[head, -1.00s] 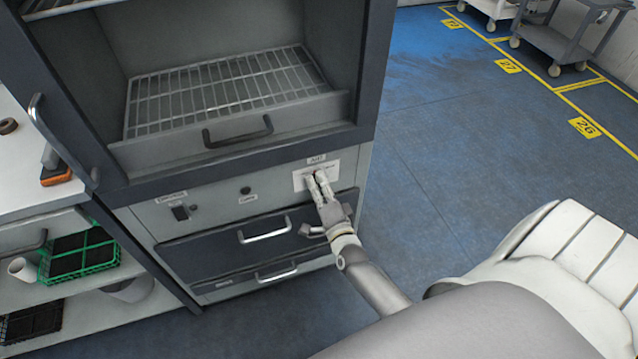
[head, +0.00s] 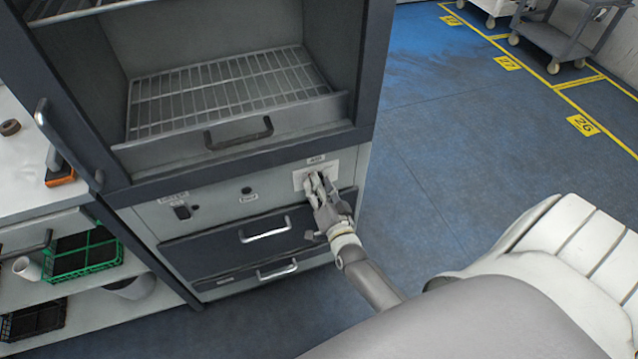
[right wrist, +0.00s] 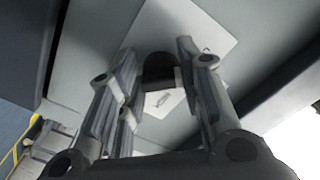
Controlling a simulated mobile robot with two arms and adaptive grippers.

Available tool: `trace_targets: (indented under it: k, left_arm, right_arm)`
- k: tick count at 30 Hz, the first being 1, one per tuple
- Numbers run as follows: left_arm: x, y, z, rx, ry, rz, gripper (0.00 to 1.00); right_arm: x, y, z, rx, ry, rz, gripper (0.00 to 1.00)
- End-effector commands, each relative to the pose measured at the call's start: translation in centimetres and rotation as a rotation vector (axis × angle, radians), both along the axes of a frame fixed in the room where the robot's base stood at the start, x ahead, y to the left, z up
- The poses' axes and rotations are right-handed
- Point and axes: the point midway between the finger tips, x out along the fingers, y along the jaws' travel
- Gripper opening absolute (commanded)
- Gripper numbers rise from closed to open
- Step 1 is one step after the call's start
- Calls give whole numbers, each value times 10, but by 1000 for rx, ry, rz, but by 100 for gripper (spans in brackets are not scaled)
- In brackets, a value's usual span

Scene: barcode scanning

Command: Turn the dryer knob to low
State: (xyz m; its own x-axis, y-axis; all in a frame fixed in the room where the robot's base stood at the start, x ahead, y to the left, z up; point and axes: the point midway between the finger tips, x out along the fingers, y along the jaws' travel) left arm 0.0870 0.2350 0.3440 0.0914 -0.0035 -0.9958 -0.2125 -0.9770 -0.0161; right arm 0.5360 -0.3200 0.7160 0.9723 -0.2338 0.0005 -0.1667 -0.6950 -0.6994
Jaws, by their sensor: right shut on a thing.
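The dryer (head: 225,198) stands at left centre in the head view, with a grey control strip below its open chamber. A white label plate (head: 299,179) is at the strip's right end. My right gripper (head: 316,180) is at this plate and hides the knob there. In the right wrist view the dark round knob (right wrist: 158,72) sits between the fingers of my right gripper (right wrist: 160,62), which is shut on it. The knob's pointer and setting cannot be read. My left gripper is not in view.
A wire rack (head: 225,92) lies in the chamber. Two drawers with handles (head: 265,229) are below the strip. A shelf unit with a green crate (head: 82,262) stands at left. Blue floor at right is clear, with a cart (head: 553,45) far back.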

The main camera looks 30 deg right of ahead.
Motion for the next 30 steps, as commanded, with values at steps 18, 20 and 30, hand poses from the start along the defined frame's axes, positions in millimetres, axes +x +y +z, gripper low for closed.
trace_targets:
  k: [18, 20, 30]
  left_arm:
    - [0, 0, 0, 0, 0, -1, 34]
    - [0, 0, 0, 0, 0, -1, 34]
    - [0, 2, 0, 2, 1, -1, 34]
  right_arm:
    - [0, 0, -1, -4, 3, 1, 54]
    - [0, 0, -1, -4, 3, 1, 54]
    - [-12, 3, -1, -3, 3, 1, 54]
